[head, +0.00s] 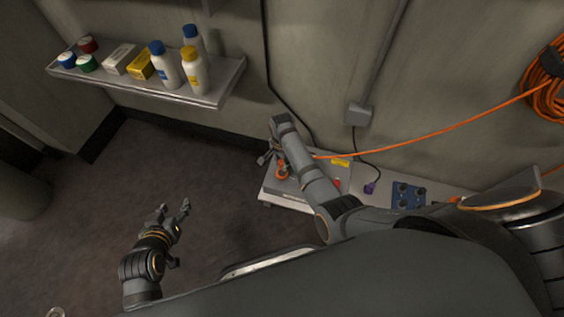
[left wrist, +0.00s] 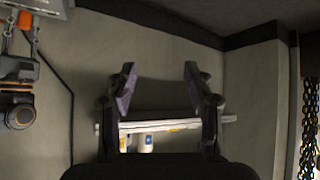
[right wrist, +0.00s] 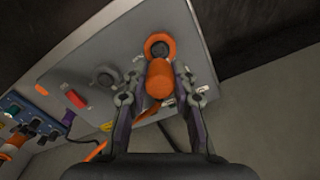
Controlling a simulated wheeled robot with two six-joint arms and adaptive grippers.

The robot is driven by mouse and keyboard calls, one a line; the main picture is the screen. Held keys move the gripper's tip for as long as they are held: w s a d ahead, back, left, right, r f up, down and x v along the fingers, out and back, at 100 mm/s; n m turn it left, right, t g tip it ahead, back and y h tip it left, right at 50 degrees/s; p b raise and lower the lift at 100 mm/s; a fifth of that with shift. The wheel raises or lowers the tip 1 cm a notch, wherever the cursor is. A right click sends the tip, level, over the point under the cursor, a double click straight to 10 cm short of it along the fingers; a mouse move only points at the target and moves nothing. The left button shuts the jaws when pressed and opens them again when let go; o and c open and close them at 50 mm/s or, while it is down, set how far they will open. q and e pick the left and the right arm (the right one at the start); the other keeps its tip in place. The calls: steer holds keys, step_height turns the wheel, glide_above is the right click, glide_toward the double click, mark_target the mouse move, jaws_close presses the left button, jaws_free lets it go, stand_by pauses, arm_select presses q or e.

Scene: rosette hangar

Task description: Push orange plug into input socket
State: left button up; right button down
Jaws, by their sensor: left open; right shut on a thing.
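The orange plug (right wrist: 159,80) is between the fingers of my right gripper (right wrist: 156,88), which is shut on it. The input socket (right wrist: 160,47), a dark hole with an orange ring, is just beyond the plug's tip on a grey unit (right wrist: 190,30). The plug overlaps the ring's near edge; I cannot tell if they touch. In the head view, my right gripper (head: 271,156) is over the left part of the unit (head: 287,201), by the orange ring (head: 282,171). My left gripper (head: 177,210) is open and empty, above the floor; its spread fingers show in the left wrist view (left wrist: 156,85).
An orange cable (head: 440,136) runs from a wall coil (head: 546,90) toward my right gripper. The unit has a red switch (right wrist: 75,98) and a grey round fitting (right wrist: 105,77). A blue socket block (head: 408,195) lies right. A shelf (head: 200,97) holds bottles and boxes.

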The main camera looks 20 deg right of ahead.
steer(key=shift+f+b, duration=0.65)
arm_select(q)
steer(key=w+r+t, duration=0.4)
steer(key=r, duration=0.3)
steer(key=w+r+t, duration=0.4)
steer(key=r, duration=0.4)
arm_select(e)
steer(key=shift+f+b, duration=0.4)
steer(key=shift+b, duration=0.05)
steer(key=shift+f+b, duration=0.35)
steer(key=shift+b, duration=0.1)
steer(key=shift+f+b, duration=0.45)
arm_select(q)
steer(key=s+r+t, duration=0.2)
steer(key=r+t, duration=0.2)
steer(key=r, duration=0.4)
steer(key=s+r+m+t+h, duration=0.1)
steer(key=r+t, duration=0.3)
steer(key=r, duration=0.5)
steer(key=shift+s+a+r, duration=0.25)
steer(key=shift+s+r, duration=0.05)
steer(key=shift+s, duration=0.15)
steer(key=shift+r+p, duration=0.35)
steer(key=shift+r, duration=0.15)
steer(key=shift+r+p, duration=0.25)
steer(key=shift+p, duration=0.1)
